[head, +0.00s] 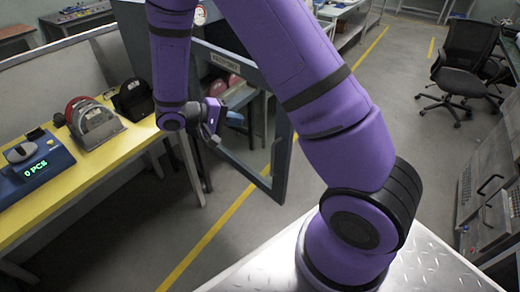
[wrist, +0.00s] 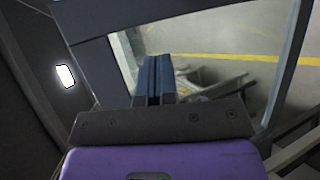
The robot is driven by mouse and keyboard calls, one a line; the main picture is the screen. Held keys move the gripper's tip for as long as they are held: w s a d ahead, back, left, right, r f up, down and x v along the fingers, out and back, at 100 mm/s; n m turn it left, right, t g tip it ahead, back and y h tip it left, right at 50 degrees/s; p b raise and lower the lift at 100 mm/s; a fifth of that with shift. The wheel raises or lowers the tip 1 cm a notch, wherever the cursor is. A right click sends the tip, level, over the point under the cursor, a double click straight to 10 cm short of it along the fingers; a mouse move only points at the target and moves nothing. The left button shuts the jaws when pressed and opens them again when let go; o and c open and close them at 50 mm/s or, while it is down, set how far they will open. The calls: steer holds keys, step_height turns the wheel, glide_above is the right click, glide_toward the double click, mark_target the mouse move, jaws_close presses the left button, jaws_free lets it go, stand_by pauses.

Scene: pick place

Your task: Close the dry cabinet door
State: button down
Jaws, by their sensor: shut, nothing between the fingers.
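The dry cabinet door (head: 281,150) is a blue-grey frame with a clear pane. It stands open at an angle in the middle of the head view, partly behind my arm. In the wrist view the door frame (wrist: 180,16) runs across the top and down the right, with floor seen through the pane. My gripper (head: 236,118) is in front of the pane, left of the door's right upright. Its two dark blue fingers (wrist: 153,62) are together and empty. I cannot tell whether they touch the door. Much of the cabinet body is hidden by my arm.
A yellow-topped bench (head: 85,175) on the left holds a blue device (head: 35,172) and several dark or grey items. A black office chair (head: 467,65) is at the upper right. Grey floor with a yellow line (head: 215,230) lies below the door.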

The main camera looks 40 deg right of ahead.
step_height(320, 180, down, 10)
steer(key=w+a+n+t+h, duration=0.2)
steer(key=h, duration=0.1)
steer(key=n+t+h, duration=0.1)
steer(key=n+t, duration=0.1)
steer(key=t, duration=0.2)
glide_toward(265, 146)
steer(key=d, duration=0.5)
steer(key=w+d, duration=0.1)
steer(key=d, duration=0.1)
steer(key=shift+w+d+f, duration=0.1)
steer(key=shift+d+f, duration=0.1)
